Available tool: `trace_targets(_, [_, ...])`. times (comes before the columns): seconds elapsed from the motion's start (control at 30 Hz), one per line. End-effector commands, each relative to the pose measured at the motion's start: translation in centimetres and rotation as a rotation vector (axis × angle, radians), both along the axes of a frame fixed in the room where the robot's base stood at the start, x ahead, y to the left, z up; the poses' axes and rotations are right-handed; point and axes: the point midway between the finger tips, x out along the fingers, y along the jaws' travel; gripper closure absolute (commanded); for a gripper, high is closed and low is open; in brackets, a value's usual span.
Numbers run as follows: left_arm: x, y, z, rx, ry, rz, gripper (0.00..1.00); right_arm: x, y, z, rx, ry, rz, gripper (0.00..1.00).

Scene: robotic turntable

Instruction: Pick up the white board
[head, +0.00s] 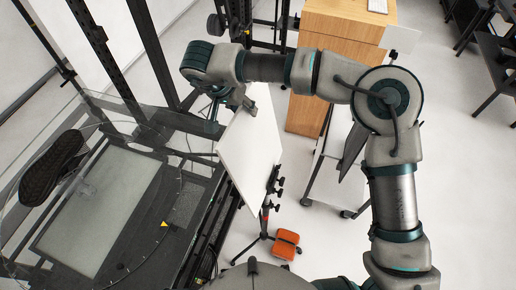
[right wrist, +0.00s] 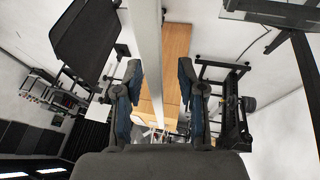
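The white board (head: 250,150) is tilted beside the turntable, its flat face showing in the head view. My right gripper (head: 236,102) is at the board's upper edge. In the right wrist view, the board (right wrist: 147,50) shows edge-on as a pale strip running down between the two fingers of my right gripper (right wrist: 160,95). The fingers are apart, with a visible gap on the right side of the board; whether the left finger touches it I cannot tell. My left gripper is not in view.
A glass turntable (head: 120,115) with a dark shoe (head: 52,167) on it fills the left. A stand with an orange box (head: 285,243) is below the board. A wooden cabinet (head: 340,25) and a white cart (head: 333,185) stand behind.

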Motion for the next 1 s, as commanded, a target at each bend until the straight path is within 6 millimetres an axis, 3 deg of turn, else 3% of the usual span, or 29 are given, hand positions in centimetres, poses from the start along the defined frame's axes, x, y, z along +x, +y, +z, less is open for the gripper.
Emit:
trace_targets(0.97, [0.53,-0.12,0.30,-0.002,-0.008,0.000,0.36,-0.04,-0.07,-0.54,0.000,-0.001,0.001,0.60])
trace_targets(1.0, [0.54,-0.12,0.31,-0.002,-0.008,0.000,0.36,-0.03,-0.06,-0.54,0.000,-0.001,0.001,0.70])
